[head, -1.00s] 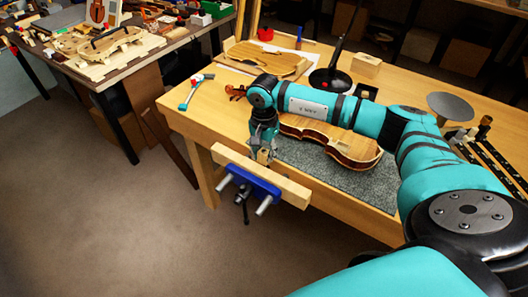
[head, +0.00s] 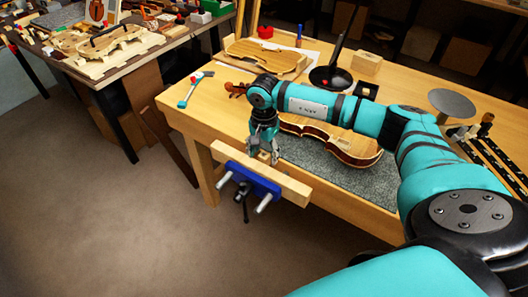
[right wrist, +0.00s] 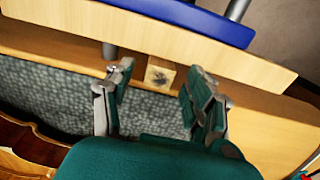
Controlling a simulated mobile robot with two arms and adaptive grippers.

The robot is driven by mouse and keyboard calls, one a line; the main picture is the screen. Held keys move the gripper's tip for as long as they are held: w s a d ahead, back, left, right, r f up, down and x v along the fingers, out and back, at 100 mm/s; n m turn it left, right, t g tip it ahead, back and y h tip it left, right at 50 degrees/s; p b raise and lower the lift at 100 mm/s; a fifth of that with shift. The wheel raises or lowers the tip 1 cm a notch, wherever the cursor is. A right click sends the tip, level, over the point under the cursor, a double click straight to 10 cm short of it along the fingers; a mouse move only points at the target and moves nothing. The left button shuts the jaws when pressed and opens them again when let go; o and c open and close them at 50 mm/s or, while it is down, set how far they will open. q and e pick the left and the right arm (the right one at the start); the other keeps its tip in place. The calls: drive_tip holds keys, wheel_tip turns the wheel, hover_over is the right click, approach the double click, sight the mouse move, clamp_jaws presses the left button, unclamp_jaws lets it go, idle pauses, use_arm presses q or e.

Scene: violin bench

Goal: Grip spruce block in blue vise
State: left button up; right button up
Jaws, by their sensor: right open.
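The blue vise (head: 256,184) is on the bench's front edge, with a long pale wooden jaw (head: 290,187). In the right wrist view its blue body (right wrist: 190,17) and wooden jaw (right wrist: 110,35) cross the top. The spruce block (right wrist: 160,76), a small pale piece with a dark mark on its end, stands in the gap between the wooden jaw and the bench edge. My right gripper (right wrist: 158,95) is open, its fingers apart on either side of the block, with clear space beside it. In the head view this gripper (head: 262,154) points down over the vise. My left gripper is not in view.
A violin (head: 335,140) lies on a grey mat (head: 340,177) right behind the gripper. A hammer (head: 195,88), a violin plate (head: 268,58), a lamp base (head: 330,78) and a wooden box (head: 367,63) are on the bench (head: 190,118). The floor before the vise is clear.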

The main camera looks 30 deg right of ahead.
sight(264, 155)
drive_tip(key=shift+r, duration=0.15)
wheel_tip(264, 155, up, 12)
idle(0.4)
drive_tip(key=shift+f, duration=0.2)
